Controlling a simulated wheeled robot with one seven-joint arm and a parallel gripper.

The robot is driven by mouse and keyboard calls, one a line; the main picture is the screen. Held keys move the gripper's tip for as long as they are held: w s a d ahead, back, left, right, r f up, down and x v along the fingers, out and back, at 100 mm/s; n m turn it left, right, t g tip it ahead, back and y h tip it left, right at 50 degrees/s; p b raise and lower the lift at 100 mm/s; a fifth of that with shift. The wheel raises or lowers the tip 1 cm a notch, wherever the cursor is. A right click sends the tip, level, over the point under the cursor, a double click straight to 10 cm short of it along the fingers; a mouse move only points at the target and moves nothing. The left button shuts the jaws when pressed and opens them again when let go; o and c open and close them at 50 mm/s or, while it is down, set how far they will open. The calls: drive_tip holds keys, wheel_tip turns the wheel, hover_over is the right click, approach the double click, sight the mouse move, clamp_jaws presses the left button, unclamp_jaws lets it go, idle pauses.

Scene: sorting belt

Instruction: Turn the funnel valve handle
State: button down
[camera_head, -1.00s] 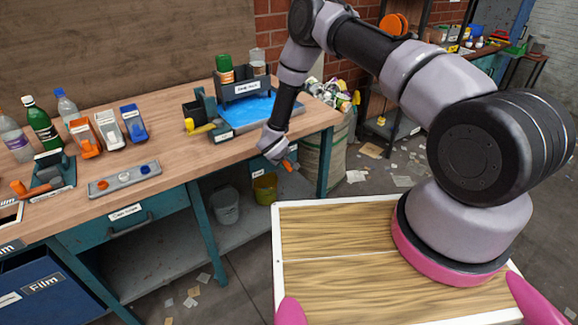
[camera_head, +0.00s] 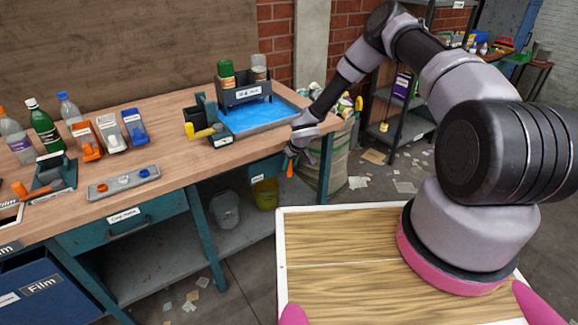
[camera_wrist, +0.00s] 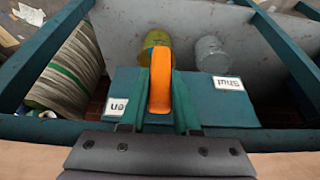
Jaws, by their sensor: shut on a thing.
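The orange valve handle (camera_head: 289,169) hangs at the right front of the workbench, below the tabletop edge. My gripper (camera_head: 291,153) reaches down over the table's corner to it. In the wrist view the handle (camera_wrist: 160,80) stands between the two fingers of my gripper (camera_wrist: 158,108), which are shut on it. Behind it is a teal panel (camera_wrist: 208,112) with a white label on each side. I cannot make out the funnel itself.
A blue-surfaced tray (camera_head: 240,117) with a dark bottle rack (camera_head: 243,93) is on the bench above. A grey bucket (camera_head: 225,210) and a yellow bucket (camera_head: 265,193) stand below. A filled sack (camera_head: 340,158) is by the right table leg.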

idle(0.3)
drive_tip(key=c, duration=0.6)
unclamp_jaws()
drive_tip(key=shift+c, duration=0.2)
drive_tip(key=v, duration=1)
drive_tip(key=shift+r, duration=0.4)
drive_tip(key=shift+s+d, duration=0.1)
